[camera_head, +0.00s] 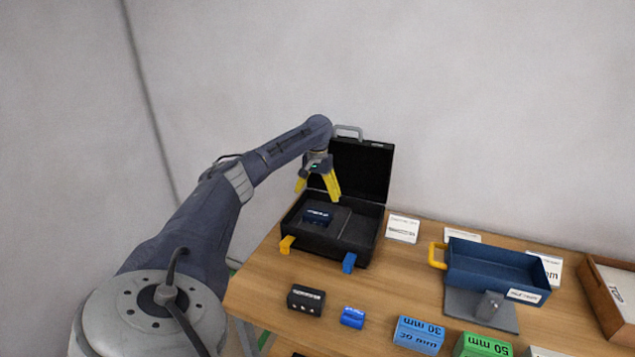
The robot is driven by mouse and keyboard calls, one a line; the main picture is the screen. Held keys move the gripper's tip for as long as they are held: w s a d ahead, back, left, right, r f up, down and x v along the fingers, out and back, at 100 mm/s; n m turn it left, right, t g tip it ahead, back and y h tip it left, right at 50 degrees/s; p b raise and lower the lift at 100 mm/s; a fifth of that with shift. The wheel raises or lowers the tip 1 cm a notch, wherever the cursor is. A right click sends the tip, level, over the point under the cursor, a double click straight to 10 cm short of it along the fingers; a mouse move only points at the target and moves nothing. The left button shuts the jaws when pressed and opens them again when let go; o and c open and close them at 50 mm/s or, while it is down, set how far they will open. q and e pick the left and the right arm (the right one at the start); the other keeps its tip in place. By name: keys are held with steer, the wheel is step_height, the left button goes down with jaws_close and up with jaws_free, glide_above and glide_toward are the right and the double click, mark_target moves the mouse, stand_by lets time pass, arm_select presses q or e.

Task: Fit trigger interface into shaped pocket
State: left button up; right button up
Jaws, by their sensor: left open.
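An open black case (320,243) stands at the back left of the wooden table, its lid (361,172) raised. A dark blue block with white lettering (317,216) sits in the left part of the case; I cannot tell how fully it is seated. The right part of the case shows a grey, empty-looking area (358,228). A small black box with pale round spots (306,299) lies in front of the case; I cannot tell which piece is the trigger interface. My left gripper (317,194) is open, its yellow fingers apart and empty above the blue block. My right gripper is out of view.
A small blue block (352,317) lies near the black box. Blue (419,335) and green (484,345) blocks line the front. A blue tray (497,270) with a yellow handle and a wooden box (606,300) stand right. A white card (403,229) stands beside the case.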

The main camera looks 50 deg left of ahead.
arm_select(q)
steer(key=shift+r, duration=0.95)
